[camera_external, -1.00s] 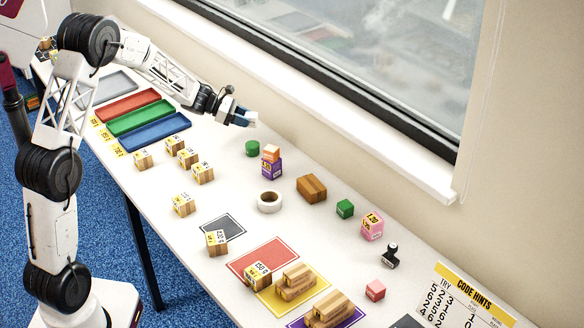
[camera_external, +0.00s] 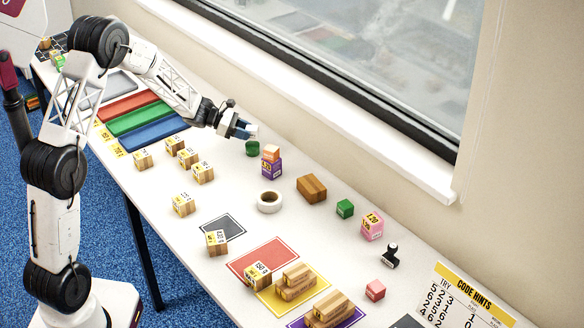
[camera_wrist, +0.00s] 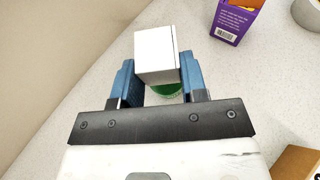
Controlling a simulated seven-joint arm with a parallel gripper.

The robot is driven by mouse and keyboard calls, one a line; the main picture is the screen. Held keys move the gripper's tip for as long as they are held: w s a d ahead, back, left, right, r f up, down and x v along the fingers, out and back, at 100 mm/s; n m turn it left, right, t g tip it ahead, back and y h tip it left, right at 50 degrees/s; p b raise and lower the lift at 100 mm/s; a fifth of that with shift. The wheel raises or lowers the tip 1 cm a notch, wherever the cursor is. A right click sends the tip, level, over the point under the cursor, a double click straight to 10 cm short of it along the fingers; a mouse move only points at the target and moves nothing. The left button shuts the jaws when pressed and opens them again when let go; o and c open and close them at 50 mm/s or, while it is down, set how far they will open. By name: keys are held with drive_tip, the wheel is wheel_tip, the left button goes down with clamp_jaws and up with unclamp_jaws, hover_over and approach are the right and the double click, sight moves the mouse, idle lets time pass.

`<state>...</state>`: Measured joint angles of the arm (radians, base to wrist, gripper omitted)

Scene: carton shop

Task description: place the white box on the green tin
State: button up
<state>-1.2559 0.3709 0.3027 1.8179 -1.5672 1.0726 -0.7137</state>
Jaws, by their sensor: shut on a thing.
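The white box (camera_wrist: 155,55) is held between the blue fingers of my gripper (camera_wrist: 158,80) in the wrist view. In the external view, my gripper (camera_external: 247,130) is low at the far side of the table and shut on the box. The green tin (camera_external: 252,148) stands on the table just below the gripper. In the wrist view the tin (camera_wrist: 166,89) shows only partly, under the box and between the fingers. The box appears above the tin; I cannot tell whether they touch.
A white tape roll (camera_external: 269,202) and a brown box (camera_external: 311,188) are nearby. Red, green and blue trays (camera_external: 153,135) lie to the left. The window wall is close behind.

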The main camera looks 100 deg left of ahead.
drive_tip(key=shift+f, duration=1.25)
drive_tip(key=shift+f, duration=0.1)
drive_tip(key=o, duration=0.9)
drive_tip(key=shift+s, duration=0.1)
drive_tip(key=v, duration=1.2)
